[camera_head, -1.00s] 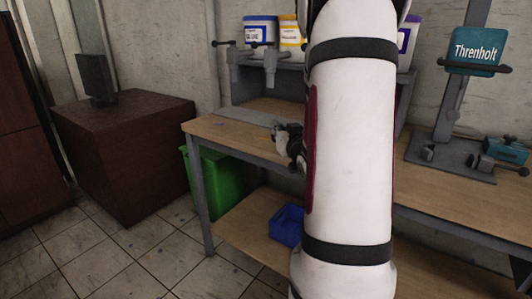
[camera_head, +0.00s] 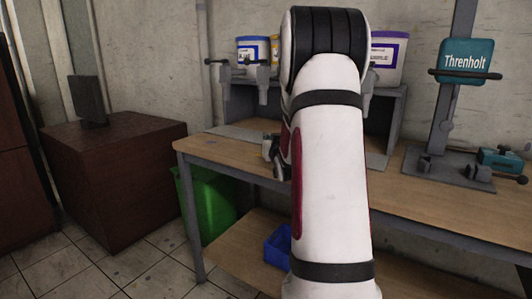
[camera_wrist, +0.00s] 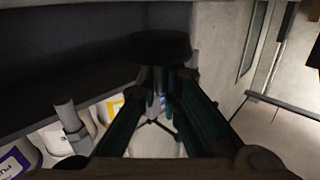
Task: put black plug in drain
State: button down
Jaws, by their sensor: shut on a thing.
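My gripper (camera_wrist: 160,85) is shut on a black round plug (camera_wrist: 158,47), held at the fingertips in the wrist view. The plug shows as a dark disc in front of a dark grey surface. In the head view a small part of my gripper (camera_head: 277,155) shows beside my white arm, above the wooden bench (camera_head: 222,154). My arm hides most of the gripper and the plug there. I cannot make out the drain in either view.
Buckets with blue and purple (camera_head: 388,58) lids stand on the grey shelf, with grey taps (camera_head: 262,85) at its front. A Threnholt stand (camera_head: 467,60) is at right. A green bin (camera_head: 205,203) and a blue box (camera_head: 278,245) are below.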

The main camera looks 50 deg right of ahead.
jog(key=shift+w+d, duration=0.2)
jog(key=shift+w, duration=0.5)
jog(key=shift+f+b, duration=0.6)
jog(key=shift+f, duration=1.15)
jog(key=shift+f, duration=0.15)
jog(key=c, duration=1.8)
grip_release()
jog(key=shift+r, duration=0.2)
jog(key=p+v, duration=0.1)
jog(key=v, duration=1.1)
